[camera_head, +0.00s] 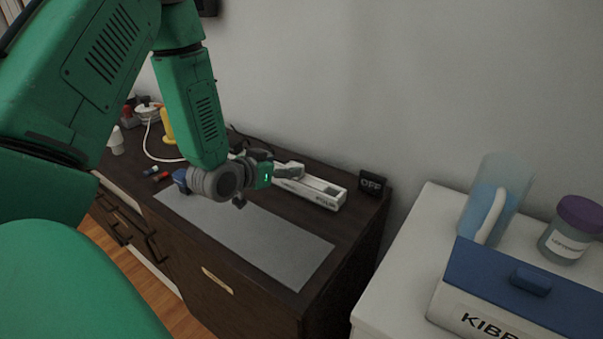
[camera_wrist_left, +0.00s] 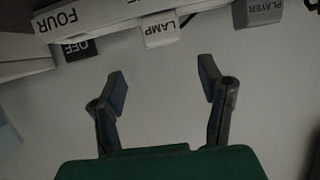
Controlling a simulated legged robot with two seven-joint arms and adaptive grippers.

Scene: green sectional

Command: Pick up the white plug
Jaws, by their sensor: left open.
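A white plug labelled LAMP (camera_wrist_left: 160,30) shows near the top of the left wrist view, upside down, beyond my fingertips. My right gripper is out of view.
The strip stands on a dark wooden cabinet (camera_head: 345,232) by the wall, behind a grey mat (camera_head: 280,250). A black OFF block (camera_head: 372,184) stands at the cabinet's right end. Cables and small items crowd its left. A white table with a blue-lidded box (camera_head: 525,280) is at right.

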